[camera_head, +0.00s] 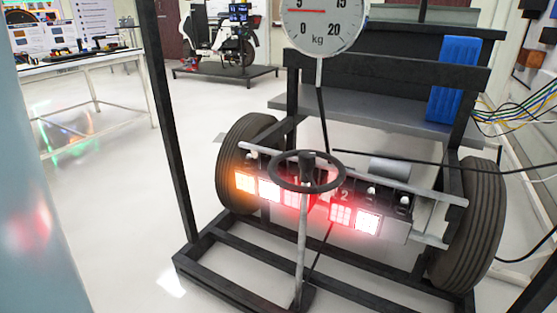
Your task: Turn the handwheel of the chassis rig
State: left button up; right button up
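The chassis rig (230,262) has a black base frame with a tyre at each end, a left tyre (234,205) and a right tyre (474,225). Its handwheel (283,183) is a dark ring with a hub, tilted nearly flat on top of a grey metal column (300,248) in front of the axle. Nothing touches the handwheel. Lit red, orange and white lamps (340,214) sit behind and below it. Neither of my grippers shows in the head view.
A round dial scale (322,22) hangs above the handwheel. A dark upright post (165,120) stands left of the rig. A blue box (453,80) and loose cables (515,112) are at the right. A white table (75,65) stands at the back left. Open floor lies left.

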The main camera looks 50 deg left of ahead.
aim_at(308, 158)
jog(key=j+u, duration=0.3)
jog(key=u, duration=0.15)
jog(key=j+u, duration=0.25)
jog(key=u, duration=0.2)
jog(key=i+j+u, duration=0.1)
jog(key=j+u, duration=0.15)
jog(key=u, duration=0.25)
jog(key=i+j, duration=0.1)
jog(key=j, duration=0.15)
